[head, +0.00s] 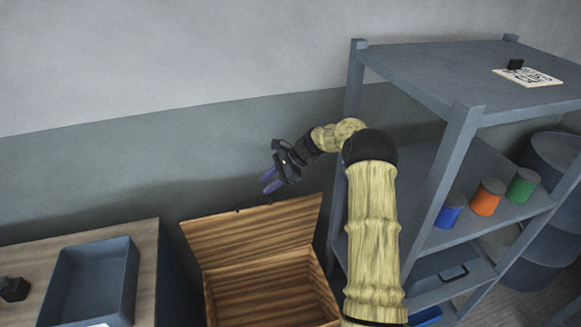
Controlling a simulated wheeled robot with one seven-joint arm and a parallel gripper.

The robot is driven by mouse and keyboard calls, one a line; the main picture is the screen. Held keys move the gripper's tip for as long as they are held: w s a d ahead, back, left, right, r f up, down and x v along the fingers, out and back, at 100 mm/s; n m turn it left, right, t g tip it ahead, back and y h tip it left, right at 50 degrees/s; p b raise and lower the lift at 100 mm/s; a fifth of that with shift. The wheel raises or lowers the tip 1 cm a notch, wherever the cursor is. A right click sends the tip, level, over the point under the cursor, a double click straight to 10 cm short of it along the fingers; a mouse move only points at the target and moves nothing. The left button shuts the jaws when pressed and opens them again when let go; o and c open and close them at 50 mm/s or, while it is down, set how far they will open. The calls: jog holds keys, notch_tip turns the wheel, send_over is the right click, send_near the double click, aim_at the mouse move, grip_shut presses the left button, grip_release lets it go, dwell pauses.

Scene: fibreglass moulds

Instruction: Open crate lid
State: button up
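The wooden crate (322,292) stands on the floor by the wall, between a bench and a shelf unit. Its striped wooden lid (250,232) is raised and tilted back toward the wall, so the inside of the crate shows. The crate's lower front is cut off by the picture's edge. My gripper (268,181) is above the lid's upper edge, apart from it, pointing down and left. Its two purple fingers are spread a little, with nothing seen between them.
A grey shelf unit (452,150) stands right, holding blue (449,212), orange (487,198) and green (522,186) cans. A wooden bench (145,262) with a blue-grey tray (92,280) stands left. Dark drums (545,235) stand behind the shelves. The wall above the crate is bare.

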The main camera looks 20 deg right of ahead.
jog(key=b+v, duration=0.1)
jog(key=v, duration=0.9)
jog(key=s+a+f+n+g+h, duration=0.1)
jog(key=s+a+n+h, duration=0.4)
jog(key=s+a+n, duration=0.4)
jog(key=s+a+f+n+t+h, duration=0.1)
jog(key=s+n+h, duration=0.3)
jog(key=s, duration=1.9)
jog(key=n, duration=0.4)
jog(key=shift+f+n+t, duration=0.25)
jog(key=shift+n+t, duration=0.05)
jog(key=shift+t, duration=0.1)
jog(key=shift+a, duration=0.1)
grip_shut()
